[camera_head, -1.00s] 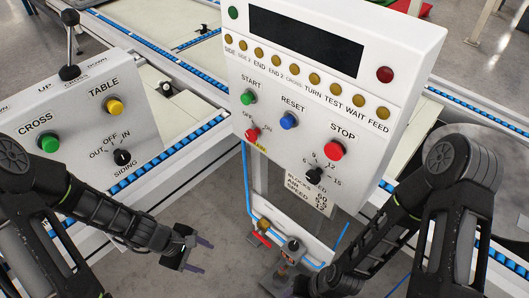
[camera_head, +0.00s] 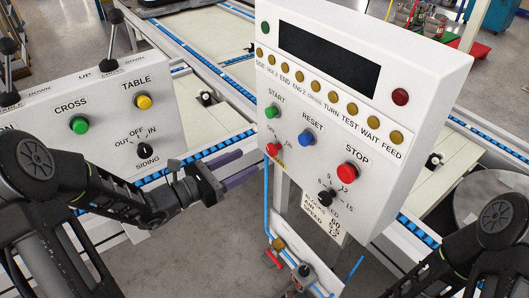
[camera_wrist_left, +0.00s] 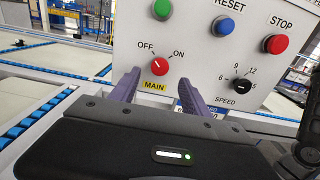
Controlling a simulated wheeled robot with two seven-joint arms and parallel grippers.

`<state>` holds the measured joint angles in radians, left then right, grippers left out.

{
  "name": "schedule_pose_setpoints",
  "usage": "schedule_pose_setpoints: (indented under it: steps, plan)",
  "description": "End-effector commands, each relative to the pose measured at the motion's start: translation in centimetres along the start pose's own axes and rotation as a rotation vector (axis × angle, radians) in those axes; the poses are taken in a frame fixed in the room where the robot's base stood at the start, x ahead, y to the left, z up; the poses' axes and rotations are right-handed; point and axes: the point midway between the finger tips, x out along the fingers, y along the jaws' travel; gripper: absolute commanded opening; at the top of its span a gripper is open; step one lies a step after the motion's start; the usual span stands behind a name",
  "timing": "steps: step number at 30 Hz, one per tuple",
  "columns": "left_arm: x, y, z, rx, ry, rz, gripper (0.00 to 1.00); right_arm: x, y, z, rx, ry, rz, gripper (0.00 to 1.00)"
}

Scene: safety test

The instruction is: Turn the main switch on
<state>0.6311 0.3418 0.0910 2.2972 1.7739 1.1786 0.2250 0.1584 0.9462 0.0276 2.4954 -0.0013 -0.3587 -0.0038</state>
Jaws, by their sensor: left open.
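The main switch (camera_head: 273,149) is a small red knob at the lower left of the white control panel, below the green START button. In the left wrist view the red knob (camera_wrist_left: 158,65) sits between the OFF and ON labels, above a yellow MAIN label (camera_wrist_left: 154,86). Its white mark tilts up left toward OFF. My left gripper (camera_head: 240,169) is open and empty, just left of and below the switch. In the left wrist view its purple fingers (camera_wrist_left: 158,74) point at the panel, one on either side of the knob in the picture, apparently not touching it. My right gripper is out of view.
A blue RESET button (camera_head: 305,138), a red STOP button (camera_head: 347,171) and a black speed knob (camera_head: 326,197) are on the same panel. A second panel (camera_head: 105,135) with CROSS, TABLE and SIDING controls stands at left. Blue-edged conveyors lie behind. Pipes and valves hang below.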

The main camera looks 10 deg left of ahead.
Motion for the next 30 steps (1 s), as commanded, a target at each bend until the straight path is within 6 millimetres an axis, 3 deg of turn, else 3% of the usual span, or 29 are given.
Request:
schedule_pose_setpoints:
  steps: [15,26,30]
  plan:
    - [6.8,-0.1,-0.1,0.001,0.002,-0.003,0.55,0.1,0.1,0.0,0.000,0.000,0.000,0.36]
    - [7.4,-0.1,0.0,0.001,0.001,-0.001,0.55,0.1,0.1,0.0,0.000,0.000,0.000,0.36]
    - [7.4,-0.1,0.0,0.001,0.001,-0.001,0.43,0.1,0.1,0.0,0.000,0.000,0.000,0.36]
